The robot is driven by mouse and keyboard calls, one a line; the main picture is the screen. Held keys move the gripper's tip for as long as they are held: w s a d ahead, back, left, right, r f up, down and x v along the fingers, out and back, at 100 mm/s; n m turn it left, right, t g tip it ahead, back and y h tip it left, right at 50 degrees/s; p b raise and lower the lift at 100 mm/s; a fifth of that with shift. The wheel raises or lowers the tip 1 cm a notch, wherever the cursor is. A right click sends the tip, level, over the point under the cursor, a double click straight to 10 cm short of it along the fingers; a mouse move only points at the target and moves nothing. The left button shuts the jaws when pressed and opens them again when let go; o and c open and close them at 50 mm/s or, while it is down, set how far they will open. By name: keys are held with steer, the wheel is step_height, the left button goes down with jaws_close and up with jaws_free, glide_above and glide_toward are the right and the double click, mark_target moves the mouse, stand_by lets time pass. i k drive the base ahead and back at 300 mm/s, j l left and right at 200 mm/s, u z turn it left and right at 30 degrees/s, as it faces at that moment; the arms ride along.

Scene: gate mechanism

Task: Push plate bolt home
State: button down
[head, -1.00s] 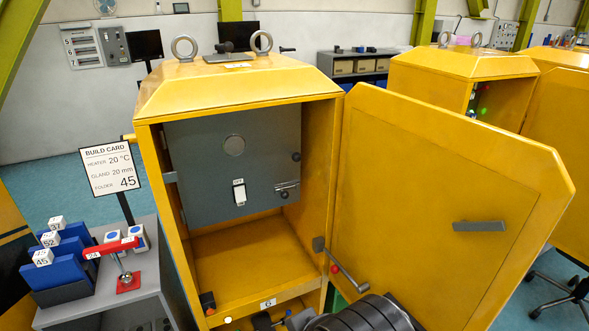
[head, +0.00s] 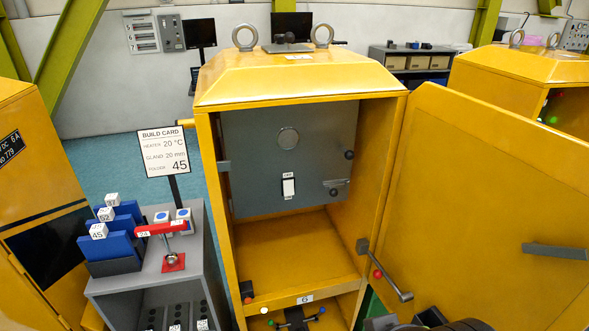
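A grey plate (head: 255,150) stands upright inside the open yellow cabinet. A small metal bolt (head: 336,187) with a dark end is mounted low on the plate's right side, near the cabinet's right inner wall. Whether the bolt reaches into the wall cannot be told at this size. A black knob (head: 349,155) sits above it, and a white switch (head: 288,187) is to its left. My gripper is not in view; only dark parts of my arm show at the bottom edge, right of the cabinet opening.
The yellow door (head: 490,190) stands open to the right. A lever with a red ball (head: 378,273) juts out at the opening's lower right. A grey stand (head: 205,262) with blue folders and a red clamp is at left. The space before the plate is clear.

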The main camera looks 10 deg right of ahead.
mark_target(333, 193)
steer(key=i+u, duration=0.1)
steer(key=u, duration=0.3)
steer(key=i+j+u, duration=0.1)
steer(key=u, duration=0.3)
steer(key=i+u, duration=0.15)
steer(key=u, duration=0.25)
steer(key=i+l+u, duration=0.1)
steer(key=u, duration=0.3)
